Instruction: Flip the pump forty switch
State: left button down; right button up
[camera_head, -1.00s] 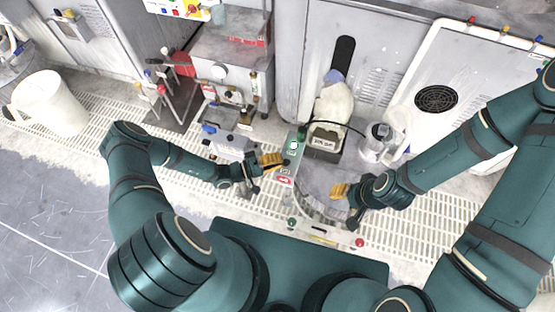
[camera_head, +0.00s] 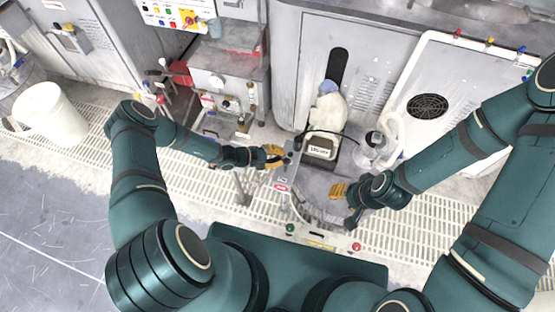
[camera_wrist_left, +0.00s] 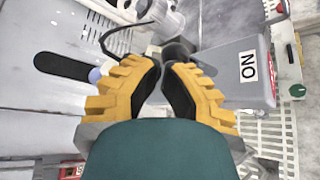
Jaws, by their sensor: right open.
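My right gripper (camera_head: 345,195) is open and empty, right of that panel.
A green knob (camera_head: 290,229) and a red one (camera_head: 357,246) are in front. A white bucket (camera_head: 50,115) stands far left on the grating.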

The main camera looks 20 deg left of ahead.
pick_arm(q)
jog(key=shift+w+f, duration=0.2)
jog(key=shift+w, duration=0.25)
pick_arm(e)
jog(key=shift+s+f, duration=0.1)
jog(key=shift+f, duration=0.15)
pick_arm(q)
jog(key=shift+r, duration=0.1)
jog(key=shift+r+p, duration=0.5)
jog(key=shift+r, duration=0.3)
pick_arm(e)
jog(key=shift+r, duration=0.7)
pick_arm(q)
jog(key=w+r+v, duration=0.1)
jog(key=v, duration=1.2)
jog(key=shift+a+r+p, duration=0.3)
jog(key=shift+a, duration=0.05)
pick_arm(e)
jog(key=shift+s+a+r, duration=0.25)
jog(key=shift+s+a, duration=0.1)
jog(key=shift+s, duration=0.3)
